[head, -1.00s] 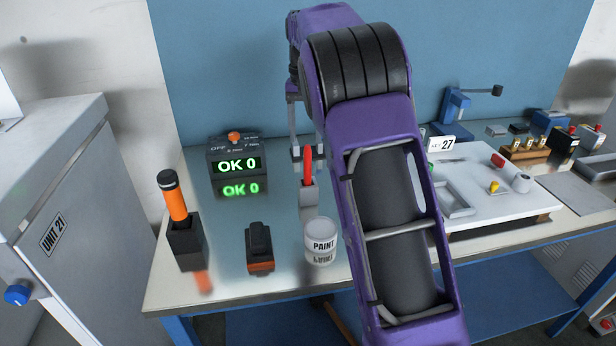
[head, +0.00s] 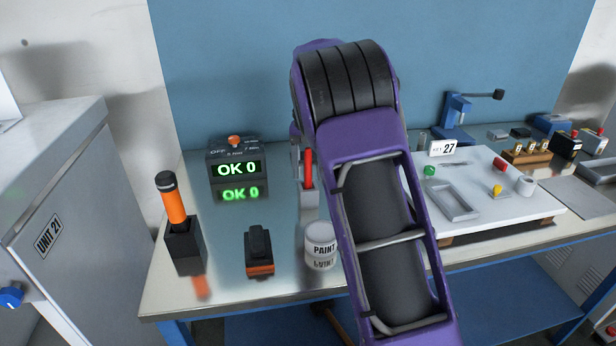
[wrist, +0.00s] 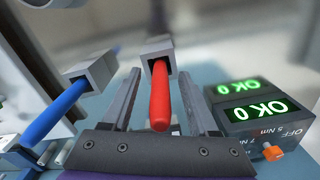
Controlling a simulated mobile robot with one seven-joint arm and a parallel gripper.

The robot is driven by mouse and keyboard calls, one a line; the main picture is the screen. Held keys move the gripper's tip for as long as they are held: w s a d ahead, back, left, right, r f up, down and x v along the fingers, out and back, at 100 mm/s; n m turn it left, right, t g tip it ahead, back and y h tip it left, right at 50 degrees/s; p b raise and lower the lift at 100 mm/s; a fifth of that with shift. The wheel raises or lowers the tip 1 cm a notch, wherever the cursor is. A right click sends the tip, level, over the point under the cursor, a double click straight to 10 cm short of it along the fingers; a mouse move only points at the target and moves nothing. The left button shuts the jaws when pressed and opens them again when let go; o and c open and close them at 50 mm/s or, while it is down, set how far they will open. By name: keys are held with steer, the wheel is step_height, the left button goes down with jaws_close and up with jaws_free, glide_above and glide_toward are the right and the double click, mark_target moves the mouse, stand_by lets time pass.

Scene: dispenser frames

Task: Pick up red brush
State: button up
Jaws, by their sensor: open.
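The red brush (head: 309,168) stands handle up in a grey square holder (head: 311,197) on the bench, partly behind my arm in the head view. In the wrist view, the red handle (wrist: 160,98) rises from the holder (wrist: 158,58) toward the camera. My gripper (wrist: 161,76) is open, with one finger on each side of the red handle; visible gaps remain between handle and fingers. My arm mostly hides the gripper in the head view. A blue brush (wrist: 55,112) in a similar grey holder is left of the gripper in the wrist view.
A paint can (head: 321,246) stands in front of the red brush. A display box reading OK 0 (head: 236,165), an orange-handled tool in a black holder (head: 183,240) and a black-orange block (head: 259,250) are to the left. A white board (head: 500,205) lies right.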

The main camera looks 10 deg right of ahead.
jaws_close()
stand_by(0.3)
step_height(320, 180, up, 10)
steer(key=shift+p, duration=0.8)
